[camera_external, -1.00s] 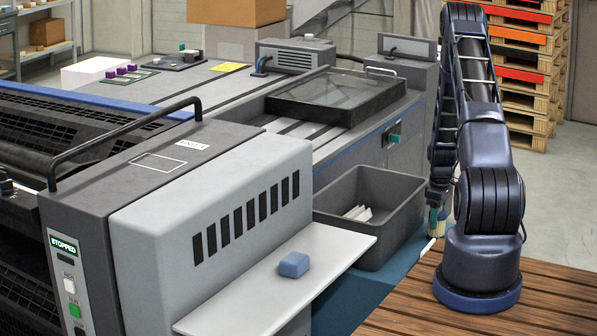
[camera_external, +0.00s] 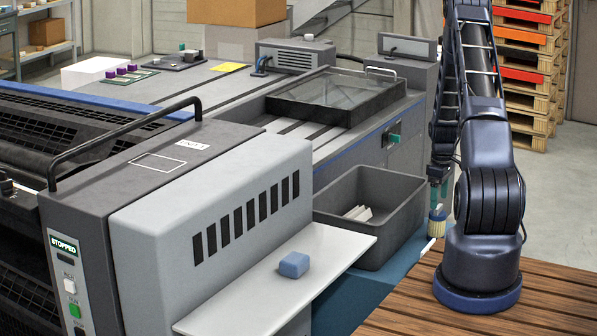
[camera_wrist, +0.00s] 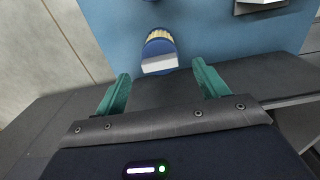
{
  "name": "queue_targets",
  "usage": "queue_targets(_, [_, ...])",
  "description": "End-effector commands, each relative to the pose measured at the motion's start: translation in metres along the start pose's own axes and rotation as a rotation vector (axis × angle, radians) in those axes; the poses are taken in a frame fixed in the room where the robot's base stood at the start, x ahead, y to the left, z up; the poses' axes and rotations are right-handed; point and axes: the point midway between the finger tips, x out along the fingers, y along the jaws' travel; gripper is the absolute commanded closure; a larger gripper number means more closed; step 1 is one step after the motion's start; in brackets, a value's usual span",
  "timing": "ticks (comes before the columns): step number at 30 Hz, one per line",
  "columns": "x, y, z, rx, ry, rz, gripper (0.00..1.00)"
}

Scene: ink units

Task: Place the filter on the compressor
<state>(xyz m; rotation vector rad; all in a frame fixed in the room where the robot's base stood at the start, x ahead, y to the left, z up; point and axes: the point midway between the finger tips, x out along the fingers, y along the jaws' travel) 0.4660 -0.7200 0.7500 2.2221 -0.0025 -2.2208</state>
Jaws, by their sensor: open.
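The filter (camera_external: 437,226), a small blue-rimmed cylinder with cream pleats, stands on the blue surface beside the dark bin. In the wrist view the filter (camera_wrist: 159,48) lies just beyond the space between my fingertips, its pale end face toward me. My gripper (camera_external: 439,190) is above it, with teal fingers. In the wrist view my gripper (camera_wrist: 161,76) is open and empty. The compressor is probably the grey vented box (camera_external: 296,57) with a blue hose fitting on the machine at the back; I cannot tell for certain.
A dark grey bin (camera_external: 395,235) holding white strips stands left of my gripper. A white shelf (camera_external: 330,255) carries a blue block (camera_external: 294,264). A glass-topped frame (camera_external: 340,95) lies on the machine. Wooden pallets (camera_external: 528,90) are stacked behind my arm.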

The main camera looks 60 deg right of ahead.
Motion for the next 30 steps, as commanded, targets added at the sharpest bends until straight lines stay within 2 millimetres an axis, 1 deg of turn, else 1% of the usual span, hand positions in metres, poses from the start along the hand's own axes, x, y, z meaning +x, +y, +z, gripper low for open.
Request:
queue_targets(1, [-0.010,0.000,0.000,0.000,0.001,0.001,0.28])
queue_targets(3, [-0.021,0.001,0.000,0.000,0.001,0.002,0.28])
queue_targets(7, [-0.037,0.001,0.000,0.000,0.000,0.001,0.28])
queue_targets(12, [-0.047,0.000,0.000,0.000,0.000,0.000,0.28])
queue_targets(17, [-0.049,0.000,0.000,0.000,-0.001,0.000,0.28])
queue_targets(20, [-0.056,-0.004,-0.005,-0.002,0.001,0.004,0.28])
queue_targets(23, [-0.076,-0.016,-0.019,-0.005,0.005,0.013,0.28])
queue_targets(26, [-0.110,-0.037,-0.043,-0.008,0.014,0.029,0.28])
queue_targets(27, [-0.126,-0.048,-0.052,-0.009,0.018,0.035,0.28])
queue_targets(29, [-0.148,-0.066,-0.066,-0.010,0.023,0.044,0.28])
queue_targets(30, [-0.162,-0.078,-0.074,-0.009,0.028,0.050,0.28])
